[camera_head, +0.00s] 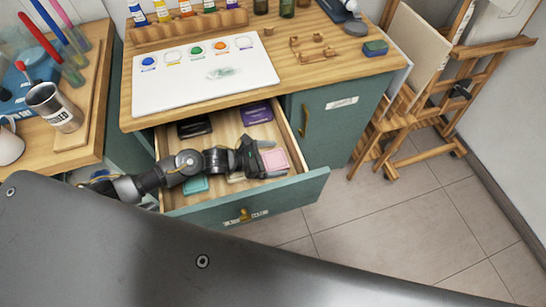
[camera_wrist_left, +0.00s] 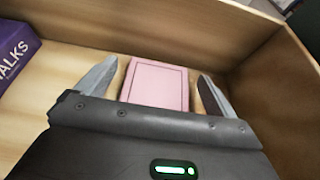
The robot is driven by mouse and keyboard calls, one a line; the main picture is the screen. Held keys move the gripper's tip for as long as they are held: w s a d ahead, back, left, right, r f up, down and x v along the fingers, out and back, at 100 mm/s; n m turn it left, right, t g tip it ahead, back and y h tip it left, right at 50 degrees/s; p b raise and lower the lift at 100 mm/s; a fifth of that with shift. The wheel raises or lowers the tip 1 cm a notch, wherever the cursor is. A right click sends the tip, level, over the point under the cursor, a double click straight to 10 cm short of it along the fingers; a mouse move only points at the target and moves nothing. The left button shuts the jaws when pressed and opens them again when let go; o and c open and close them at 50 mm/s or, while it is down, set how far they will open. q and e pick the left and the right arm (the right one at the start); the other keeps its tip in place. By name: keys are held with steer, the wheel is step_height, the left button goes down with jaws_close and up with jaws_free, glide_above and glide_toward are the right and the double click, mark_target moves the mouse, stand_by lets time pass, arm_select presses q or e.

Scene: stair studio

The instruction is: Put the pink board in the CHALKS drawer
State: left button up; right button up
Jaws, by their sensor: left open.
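The pink board (camera_head: 274,160) lies in the right part of the open drawer (camera_head: 250,207) under the desk. My left gripper (camera_head: 262,158) reaches into the drawer from the left and is right at the board. In the left wrist view the pink board (camera_wrist_left: 158,84) sits between the two open fingers (camera_wrist_left: 155,85), with a small gap on each side. I cannot tell whether the board rests on the drawer floor. The drawer front has a label too small to read. My right gripper is not in view.
The drawer also holds a purple box (camera_head: 257,113), marked with letters ending in "ALKS" in the wrist view, a black item (camera_head: 194,127) and a teal item (camera_head: 195,184). A white palette sheet (camera_head: 205,75) lies on the desk above. An easel (camera_head: 440,90) stands at the right.

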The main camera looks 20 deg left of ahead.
arm_select(q)
steer(key=shift+r+p, duration=0.5)
steer(key=shift+p, duration=0.15)
steer(key=shift+s+a+r, duration=0.2)
steer(key=shift+a, duration=0.15)
steer(key=v, duration=0.3)
steer(key=shift+s+a, duration=0.25)
steer(key=shift+a, duration=0.05)
steer(key=b+v, duration=0.1)
steer(key=v, duration=0.5)
steer(key=shift+r, duration=0.15)
steer(key=shift+s+a+r, duration=0.35)
steer(key=shift+a, duration=0.15)
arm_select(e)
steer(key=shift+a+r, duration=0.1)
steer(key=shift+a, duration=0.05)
